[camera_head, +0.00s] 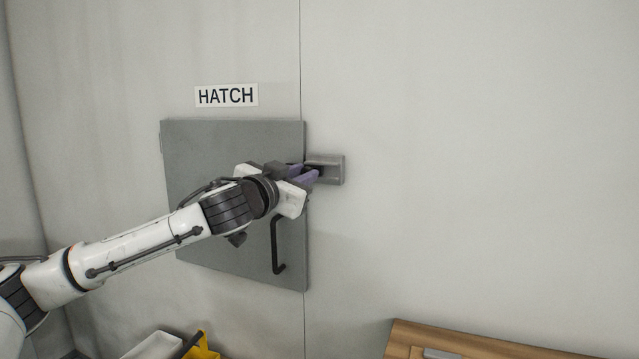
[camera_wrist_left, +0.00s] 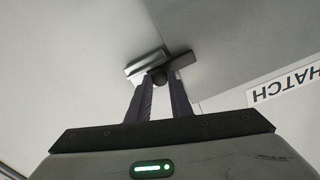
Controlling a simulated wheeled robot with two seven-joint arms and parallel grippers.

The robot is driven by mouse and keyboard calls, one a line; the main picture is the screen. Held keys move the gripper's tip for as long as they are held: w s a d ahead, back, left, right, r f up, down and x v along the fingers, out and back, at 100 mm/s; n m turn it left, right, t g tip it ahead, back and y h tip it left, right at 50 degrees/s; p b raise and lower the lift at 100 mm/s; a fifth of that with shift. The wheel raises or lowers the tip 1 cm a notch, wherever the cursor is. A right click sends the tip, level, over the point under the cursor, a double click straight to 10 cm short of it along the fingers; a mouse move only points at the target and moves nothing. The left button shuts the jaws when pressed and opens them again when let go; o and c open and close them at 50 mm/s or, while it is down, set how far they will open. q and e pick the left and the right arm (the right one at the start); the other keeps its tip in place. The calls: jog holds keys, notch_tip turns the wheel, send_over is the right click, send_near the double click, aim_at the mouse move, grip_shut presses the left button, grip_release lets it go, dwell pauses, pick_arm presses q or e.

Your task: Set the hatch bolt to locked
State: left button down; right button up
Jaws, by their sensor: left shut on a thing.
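The grey hatch door (camera_head: 205,150) is a flat square panel on the wall, under a sign reading HATCH. A grey metal bolt bracket (camera_head: 328,167) sits on the wall just right of the door's edge. My left gripper (camera_head: 314,174) reaches across the door to it, with purple fingers. In the left wrist view, the gripper (camera_wrist_left: 159,88) is shut on a small dark round bolt knob (camera_wrist_left: 158,77). A dark bar (camera_wrist_left: 181,62) lies beside the knob, next to the lighter bracket (camera_wrist_left: 146,66). The fingers hide much of the bolt in the head view. My right gripper is not in view.
A black bar handle (camera_head: 276,250) stands out from the door below my wrist. The HATCH sign (camera_head: 227,95) is above the door. A wooden surface (camera_head: 450,343) is at the bottom right, and a yellow object (camera_head: 205,346) at the bottom left. The wall to the right is clear.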

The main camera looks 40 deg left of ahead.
pick_arm(q)
jog(key=shift+a+f, duration=0.15)
jog(key=shift+a, duration=0.1)
jog(key=c, duration=1.6)
grip_release()
jog(key=shift+s+a, duration=0.1)
jog(key=shift+s, duration=0.05)
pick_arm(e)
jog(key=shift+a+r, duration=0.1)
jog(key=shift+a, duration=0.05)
pick_arm(q)
jog(key=shift+b+v, duration=2.75)
jog(key=shift+v, duration=2.4)
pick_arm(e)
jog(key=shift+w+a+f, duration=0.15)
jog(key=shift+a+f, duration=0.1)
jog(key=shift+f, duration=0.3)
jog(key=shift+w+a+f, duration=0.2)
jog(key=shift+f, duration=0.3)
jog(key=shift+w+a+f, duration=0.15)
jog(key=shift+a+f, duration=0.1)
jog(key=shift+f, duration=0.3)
